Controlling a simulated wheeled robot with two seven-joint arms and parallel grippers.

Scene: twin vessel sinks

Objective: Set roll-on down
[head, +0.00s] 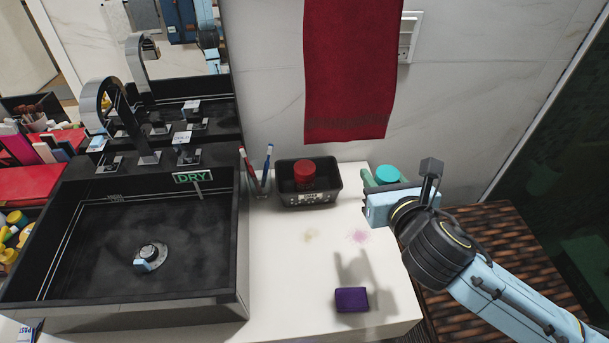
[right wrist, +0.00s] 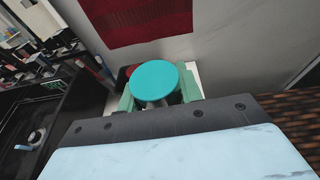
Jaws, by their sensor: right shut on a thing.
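My right gripper (head: 385,181) is shut on the roll-on (head: 388,174), a thing with a round teal top. It holds it over the right end of the white counter (head: 282,268), near the wall. In the right wrist view the roll-on (right wrist: 160,80) stands between the two green fingers, teal top facing the camera. The gripper hides its lower part, so I cannot tell whether it touches the counter. My left gripper is not in view.
A black bin (head: 308,197) with a red-topped item (head: 304,171) stands left of the gripper. Toothbrushes stand in a holder (head: 259,188). A purple block (head: 351,300) lies near the front edge. The black sink (head: 95,290) is left. The counter's middle is clear apart from stains.

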